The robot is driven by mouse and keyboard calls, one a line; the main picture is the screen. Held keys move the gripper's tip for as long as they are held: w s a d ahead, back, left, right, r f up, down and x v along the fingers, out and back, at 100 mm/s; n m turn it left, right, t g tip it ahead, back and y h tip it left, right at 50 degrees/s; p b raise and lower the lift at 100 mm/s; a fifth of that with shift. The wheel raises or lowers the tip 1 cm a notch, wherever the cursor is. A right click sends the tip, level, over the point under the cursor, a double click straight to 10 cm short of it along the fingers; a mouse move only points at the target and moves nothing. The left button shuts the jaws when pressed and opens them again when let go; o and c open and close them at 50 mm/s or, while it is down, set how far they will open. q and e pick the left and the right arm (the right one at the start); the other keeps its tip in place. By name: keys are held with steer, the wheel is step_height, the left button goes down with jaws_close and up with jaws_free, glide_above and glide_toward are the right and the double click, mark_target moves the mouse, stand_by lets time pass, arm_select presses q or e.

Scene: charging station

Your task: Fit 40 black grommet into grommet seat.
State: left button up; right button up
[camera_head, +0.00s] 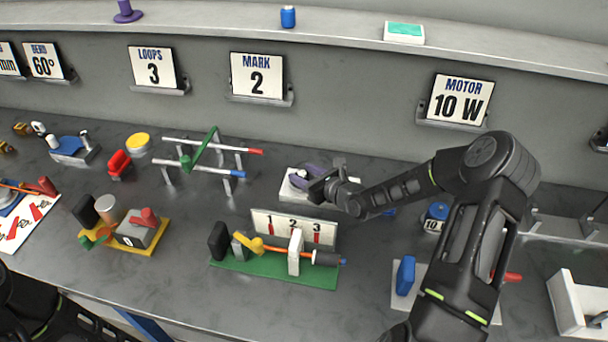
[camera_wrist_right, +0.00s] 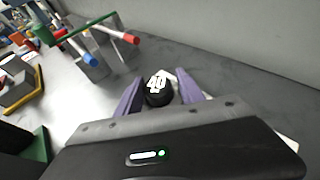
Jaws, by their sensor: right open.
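The black grommet (camera_wrist_right: 158,91) is marked 40 in white and sits between the two purple fingers of my right gripper (camera_wrist_right: 160,92) in the right wrist view. The fingers stand apart, one on each side of it. In the head view this open gripper (camera_head: 310,178) is low over a small white plate (camera_head: 289,187) behind the board numbered 1, 2, 3. The grommet is hidden there by the gripper. I cannot pick out the grommet seat for certain. My left arm shows only as dark parts at the lower left, without its fingers.
A green base (camera_head: 262,270) with an orange rod and a numbered panel (camera_head: 293,228) stands in front of the right gripper. A rack with red-tipped and blue-tipped rods (camera_head: 205,160) stands to its left. A blue motor (camera_head: 437,214) is beside my right arm.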

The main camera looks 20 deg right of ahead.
steer(key=shift+s+a+f, duration=0.25)
steer(key=shift+s+f, duration=0.3)
steer(key=shift+f, duration=0.3)
steer(key=v, duration=0.4)
steer(key=r+v, duration=0.1)
steer(key=v, duration=0.1)
steer(key=shift+w+d+r, duration=0.1)
steer(key=shift+w+d, duration=0.05)
steer(key=shift+d, duration=0.15)
steer(key=shift+s+d+r, duration=0.15)
steer(key=shift+s+r, duration=0.35)
